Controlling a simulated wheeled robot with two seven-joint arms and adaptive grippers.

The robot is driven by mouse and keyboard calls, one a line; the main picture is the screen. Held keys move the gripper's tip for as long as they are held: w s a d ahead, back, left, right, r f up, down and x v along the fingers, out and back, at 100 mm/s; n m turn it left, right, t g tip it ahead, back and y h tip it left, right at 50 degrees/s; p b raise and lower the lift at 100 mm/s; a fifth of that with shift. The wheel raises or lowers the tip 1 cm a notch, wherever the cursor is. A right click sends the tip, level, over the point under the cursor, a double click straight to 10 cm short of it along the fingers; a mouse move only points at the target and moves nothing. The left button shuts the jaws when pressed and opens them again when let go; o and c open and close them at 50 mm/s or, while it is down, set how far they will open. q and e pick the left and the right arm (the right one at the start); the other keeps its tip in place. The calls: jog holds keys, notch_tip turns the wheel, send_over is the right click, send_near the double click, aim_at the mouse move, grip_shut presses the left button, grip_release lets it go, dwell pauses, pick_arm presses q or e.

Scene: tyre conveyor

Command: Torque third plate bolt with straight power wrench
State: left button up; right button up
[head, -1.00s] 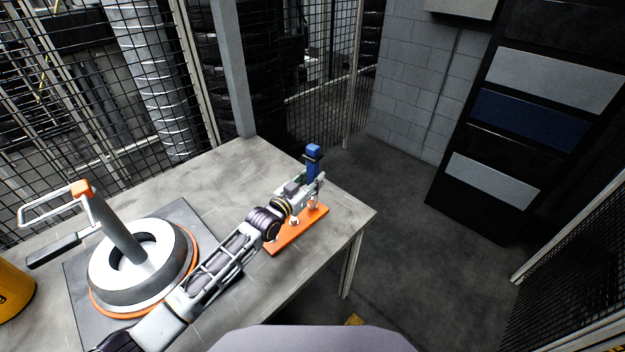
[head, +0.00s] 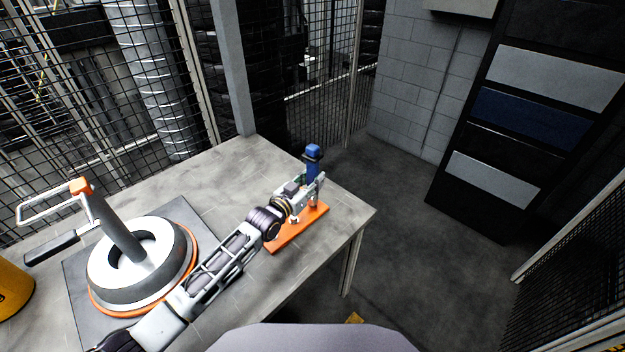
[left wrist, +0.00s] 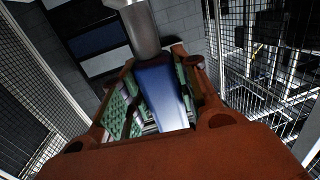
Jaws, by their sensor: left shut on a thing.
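A blue straight power wrench (head: 312,165) stands upright over the orange plate (head: 290,238), which lies near the right edge of the table. My left gripper (head: 312,186) is shut around the wrench's body. The left wrist view also shows the blue wrench body (left wrist: 162,92) between green finger pads, with a grey cylindrical end (left wrist: 138,28) beyond it. Small metal bolts show on the plate under my gripper, partly hidden by it. I cannot tell whether the wrench's lower end touches a bolt. My right gripper is not in view.
A grey wheel-like disc with an upright post (head: 125,262) and an orange-jointed handle stands on a dark mat at the table's left. A yellow object (head: 14,290) is at the far left. Mesh fence surrounds the back. The table's (head: 215,175) back middle is clear.

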aim_at(310, 170)
pick_arm(q)
jog(key=shift+f+b, duration=0.7)
jog(key=shift+f, duration=0.25)
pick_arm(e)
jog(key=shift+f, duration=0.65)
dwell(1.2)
pick_arm(q)
jog(key=shift+s+f, duration=0.1)
jog(key=shift+f, duration=0.25)
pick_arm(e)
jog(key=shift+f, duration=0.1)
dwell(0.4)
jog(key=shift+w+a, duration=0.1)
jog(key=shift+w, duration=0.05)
pick_arm(q)
jog(key=shift+f, duration=0.25)
jog(key=shift+r+p, duration=0.85)
jog(key=shift+r, duration=0.6)
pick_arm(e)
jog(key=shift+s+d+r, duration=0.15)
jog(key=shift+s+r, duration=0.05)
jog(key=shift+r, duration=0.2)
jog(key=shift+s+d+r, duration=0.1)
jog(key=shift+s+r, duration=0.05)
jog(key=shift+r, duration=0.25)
